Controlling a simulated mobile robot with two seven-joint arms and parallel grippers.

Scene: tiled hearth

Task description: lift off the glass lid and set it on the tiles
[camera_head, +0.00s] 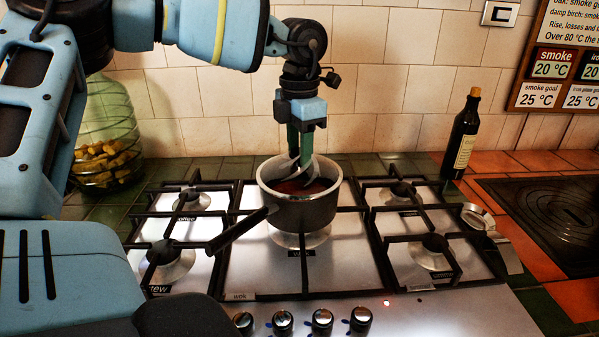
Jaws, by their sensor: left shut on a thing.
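A metal saucepan (305,212) with a dark handle pointing to the lower left stands on the hob, over its middle burner. The glass lid (272,187) lies at the pan's mouth; it is see-through, and its edge is hard to tell from the rim. Reddish-brown contents show below. My left gripper (305,176) points straight down over the pan, its fingers shut on the lid near its middle. The fingers hide the grip itself. I cannot tell whether the lid touches the rim. My right gripper is not in view. Orange tiles (491,162) and dark green tiles (232,168) surround the hob.
Black grates (385,255) cover the hob, with several knobs (322,320) in front. A dark corked bottle (462,138) stands behind right. A large glass jar (108,135) stands back left. A black plate (560,215) lies among the right tiles. A tiled wall (390,75) closes the back.

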